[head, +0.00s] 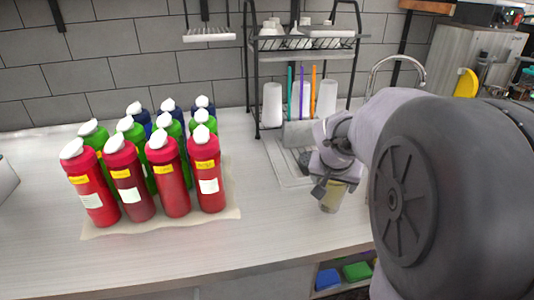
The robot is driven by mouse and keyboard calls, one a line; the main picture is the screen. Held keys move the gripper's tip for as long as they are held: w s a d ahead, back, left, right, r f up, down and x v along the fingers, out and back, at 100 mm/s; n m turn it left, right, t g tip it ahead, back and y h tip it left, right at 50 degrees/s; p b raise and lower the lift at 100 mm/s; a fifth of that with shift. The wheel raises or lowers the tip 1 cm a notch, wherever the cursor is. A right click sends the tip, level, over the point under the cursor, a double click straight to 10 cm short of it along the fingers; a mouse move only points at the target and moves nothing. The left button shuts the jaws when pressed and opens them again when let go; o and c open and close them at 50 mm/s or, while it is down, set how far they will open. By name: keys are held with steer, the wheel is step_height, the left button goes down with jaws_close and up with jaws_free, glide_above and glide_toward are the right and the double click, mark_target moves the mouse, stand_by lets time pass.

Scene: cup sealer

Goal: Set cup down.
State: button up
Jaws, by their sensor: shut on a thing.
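A cup (333,198) with pale yellowish contents or wall shows below my gripper (331,184) in the head view, right of centre. My gripper is shut on the cup, near the front part of the counter (270,235). My arm hides much of the gripper and the upper part of the cup. I cannot tell whether the cup's base touches the counter.
Several red, green and blue bottles (170,178) with white caps stand on a mat (232,207) at the left. A black rack (256,80) with cups stands behind. A drying tray (290,176) lies before it. The counter's front middle is clear.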

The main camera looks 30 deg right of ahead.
step_height(320, 180, down, 2)
steer(key=shift+f, duration=0.1)
steer(key=shift+r, duration=0.3)
steer(key=shift+f+b, duration=0.2)
steer(key=shift+b, duration=0.1)
steer(key=o, duration=1.9)
